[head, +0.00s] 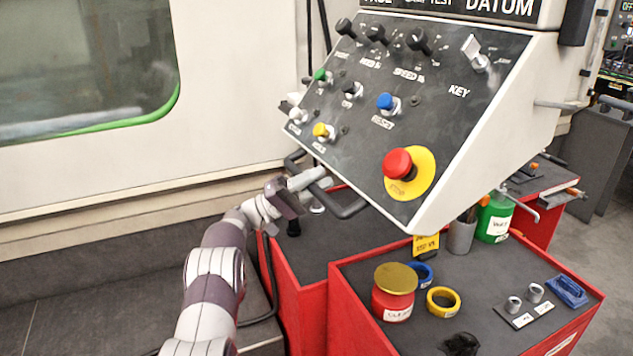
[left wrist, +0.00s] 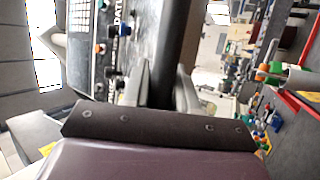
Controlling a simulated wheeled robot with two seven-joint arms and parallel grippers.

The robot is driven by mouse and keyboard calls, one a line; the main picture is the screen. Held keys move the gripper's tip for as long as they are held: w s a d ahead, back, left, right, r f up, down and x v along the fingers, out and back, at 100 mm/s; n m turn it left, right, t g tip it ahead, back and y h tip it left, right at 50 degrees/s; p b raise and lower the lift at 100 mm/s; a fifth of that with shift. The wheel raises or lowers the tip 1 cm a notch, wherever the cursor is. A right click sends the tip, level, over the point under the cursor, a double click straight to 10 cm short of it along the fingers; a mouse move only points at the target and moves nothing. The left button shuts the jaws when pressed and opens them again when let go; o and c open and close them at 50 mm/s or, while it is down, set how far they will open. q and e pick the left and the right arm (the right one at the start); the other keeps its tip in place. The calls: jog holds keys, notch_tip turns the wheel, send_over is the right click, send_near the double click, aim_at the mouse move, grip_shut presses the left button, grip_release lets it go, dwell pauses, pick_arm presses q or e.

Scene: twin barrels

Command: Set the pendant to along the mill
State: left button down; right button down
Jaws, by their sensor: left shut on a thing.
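The pendant (head: 440,120) is a wide control box with a dark sloping face, knobs, coloured buttons and a red stop button on a yellow disc. It stands at an angle in front of the mill (head: 230,110), a large pale machine with a green-edged window. My left gripper (head: 318,180) is shut on the pendant's dark handle (head: 350,210) below the panel's lower left edge. In the left wrist view the fingers (left wrist: 165,90) close on either side of the dark handle (left wrist: 178,40), with the panel (left wrist: 112,50) beside it. My right gripper is not in view.
Red cabinets (head: 345,305) with dark tops stand below the pendant. The top holds a red tin (head: 394,295), yellow ring (head: 443,302), blue ring (head: 424,274), green container (head: 494,218) and blue piece (head: 567,290). Grey floor (head: 595,240) is clear at right.

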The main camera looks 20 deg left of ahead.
pick_arm(q)
jog(key=shift+r, duration=0.2)
jog(key=c, duration=1)
grip_release()
jog(key=shift+f, duration=0.1)
jog(key=shift+o, duration=0.2)
jog(key=shift+s+a+f, duration=0.1)
jog(key=shift+a+f, duration=0.2)
jog(key=b+v, duration=0.3)
jog(key=v, duration=0.9)
jog(key=shift+r, duration=0.1)
